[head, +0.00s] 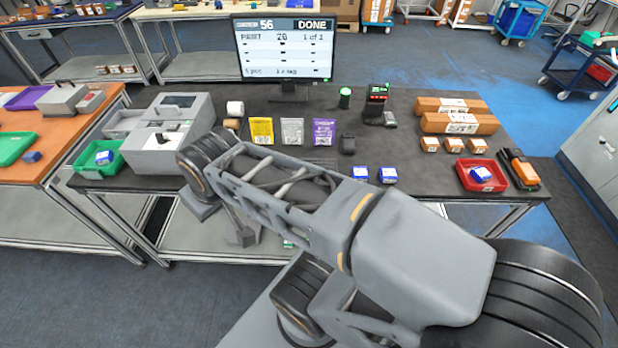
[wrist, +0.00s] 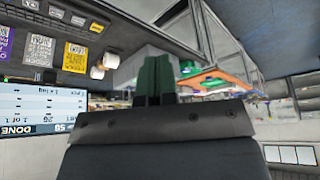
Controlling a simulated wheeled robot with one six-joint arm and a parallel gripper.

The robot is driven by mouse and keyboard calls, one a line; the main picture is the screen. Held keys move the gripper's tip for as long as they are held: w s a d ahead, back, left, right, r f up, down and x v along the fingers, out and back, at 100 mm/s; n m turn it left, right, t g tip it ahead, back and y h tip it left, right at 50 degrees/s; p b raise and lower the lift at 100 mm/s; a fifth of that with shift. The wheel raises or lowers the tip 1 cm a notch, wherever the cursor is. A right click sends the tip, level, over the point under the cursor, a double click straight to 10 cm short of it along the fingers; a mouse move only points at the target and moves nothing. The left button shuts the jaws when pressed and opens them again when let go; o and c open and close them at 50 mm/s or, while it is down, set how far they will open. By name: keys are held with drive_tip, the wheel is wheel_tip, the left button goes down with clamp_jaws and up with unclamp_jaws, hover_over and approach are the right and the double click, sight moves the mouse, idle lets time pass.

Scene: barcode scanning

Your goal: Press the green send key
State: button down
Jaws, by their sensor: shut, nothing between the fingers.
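A small black post with a lit green top (head: 345,97) stands at the back of the dark table, right of the monitor. A handheld terminal (head: 376,95) with a red and green display stands beside it. Neither shows clearly enough to say which carries the send key. My gripper (wrist: 153,80) is shut and empty in the wrist view, its fingers together and apart from any key. In the head view my arm crosses in front of the table, and the gripper is hard to make out there.
The monitor (head: 284,52) reads DONE. A grey label printer (head: 163,130) is at left. Yellow, grey and purple packets (head: 324,132), blue boxes (head: 388,175) and a red tray (head: 481,177) lie on the table. Brown cartons (head: 460,123) are at right. Some bare tabletop shows between them.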

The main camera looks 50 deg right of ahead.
drive_tip(key=shift+a, duration=0.1)
drive_tip(key=w+d+f+m+g+h, duration=0.1)
drive_tip(key=d+f+m+g+h, duration=0.2)
drive_tip(key=d, duration=0.6)
drive_tip(key=w+d+f+m+g+h, duration=0.1)
drive_tip(key=d+f+m+g, duration=0.1)
drive_tip(key=d+m, duration=0.6)
drive_tip(key=w+d+f+m+g+h, duration=0.1)
drive_tip(key=d+f+m+g+h, duration=0.15)
drive_tip(key=d, duration=0.85)
drive_tip(key=s+d+f+m+g, duration=0.1)
drive_tip(key=s+d+f+m, duration=0.1)
drive_tip(key=d, duration=0.3)
drive_tip(key=s+d+f+m+g, duration=0.2)
drive_tip(key=d+f, duration=0.2)
drive_tip(key=d, duration=0.2)
drive_tip(key=shift+s+d, duration=0.15)
drive_tip(key=shift+s, duration=0.25)
drive_tip(key=shift+f+g, duration=0.1)
drive_tip(key=shift+g, duration=0.15)
wheel_tip(320, 180, down, 7)
drive_tip(key=b, duration=0.3)
drive_tip(key=shift+f, duration=0.2)
drive_tip(key=shift+f+b, duration=0.65)
drive_tip(key=shift+b, duration=0.3)
